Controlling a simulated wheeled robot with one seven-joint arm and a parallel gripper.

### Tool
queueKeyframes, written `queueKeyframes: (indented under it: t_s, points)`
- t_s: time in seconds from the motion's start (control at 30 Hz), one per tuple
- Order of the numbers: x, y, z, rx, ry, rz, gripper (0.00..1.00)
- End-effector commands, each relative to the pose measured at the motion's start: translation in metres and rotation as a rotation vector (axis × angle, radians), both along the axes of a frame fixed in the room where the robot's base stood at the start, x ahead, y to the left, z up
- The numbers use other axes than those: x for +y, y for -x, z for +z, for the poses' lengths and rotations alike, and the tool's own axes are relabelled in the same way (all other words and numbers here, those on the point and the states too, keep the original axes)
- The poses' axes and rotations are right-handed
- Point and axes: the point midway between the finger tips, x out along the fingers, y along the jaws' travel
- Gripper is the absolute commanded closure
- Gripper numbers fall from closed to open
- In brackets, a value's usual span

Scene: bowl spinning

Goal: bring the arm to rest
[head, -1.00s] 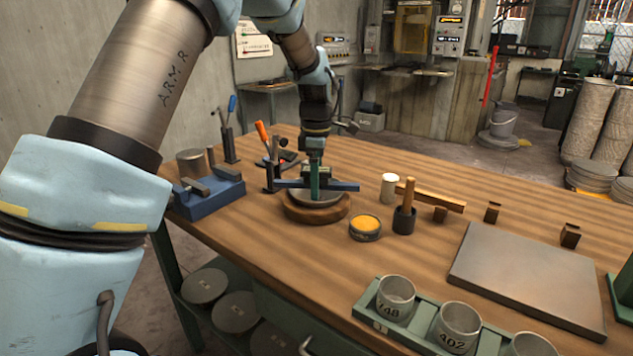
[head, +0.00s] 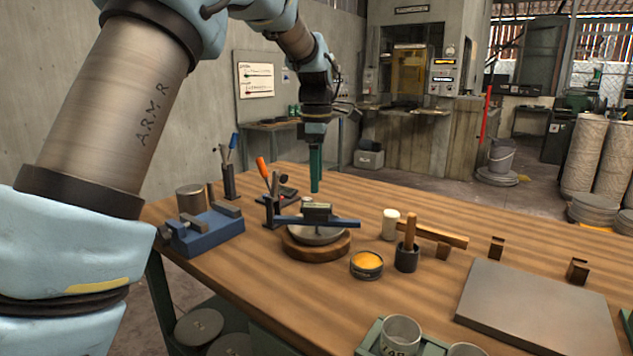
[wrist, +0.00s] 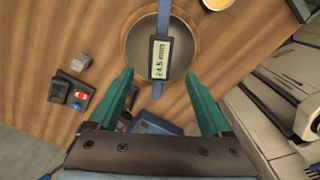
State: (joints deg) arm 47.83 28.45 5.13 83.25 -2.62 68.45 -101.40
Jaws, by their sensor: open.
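My gripper (head: 316,172) hangs above the workbench in the head view, its green fingers pointing down. In the wrist view my gripper (wrist: 163,95) shows two green fingers spread apart with nothing between them. Below it a grey metal bowl (head: 318,238) sits on a round wooden block (head: 296,249). A blue caliper-like gauge (head: 345,222) lies across the bowl. In the wrist view the gauge (wrist: 158,88) has a display that seems to read 24.5 mm, and the bowl (wrist: 135,45) lies beyond the fingertips.
On the wooden bench (head: 220,288) stand a blue vise-like fixture (head: 212,236), a yellow tin (head: 366,264), a dark holder (head: 407,258) with a wooden handle, and a white cylinder (head: 391,223). A grey plate (head: 530,310) lies at right. The air around my gripper is clear.

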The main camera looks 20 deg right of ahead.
Motion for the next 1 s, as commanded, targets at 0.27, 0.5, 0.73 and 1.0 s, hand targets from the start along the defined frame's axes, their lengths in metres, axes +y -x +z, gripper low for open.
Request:
queueKeyframes:
  t_s: [0.27,0.5,0.73,1.0]
  points:
    - [0.0,0.0,0.0,0.0,0.0,0.0,0.18]
    - [0.049,-0.013,-0.012,-0.008,0.01,-0.101,0.18]
    - [0.185,-0.01,-0.05,-0.053,0.023,-0.449,0.18]
    - [0.318,0.057,-0.095,-0.114,-0.019,-0.884,0.18]
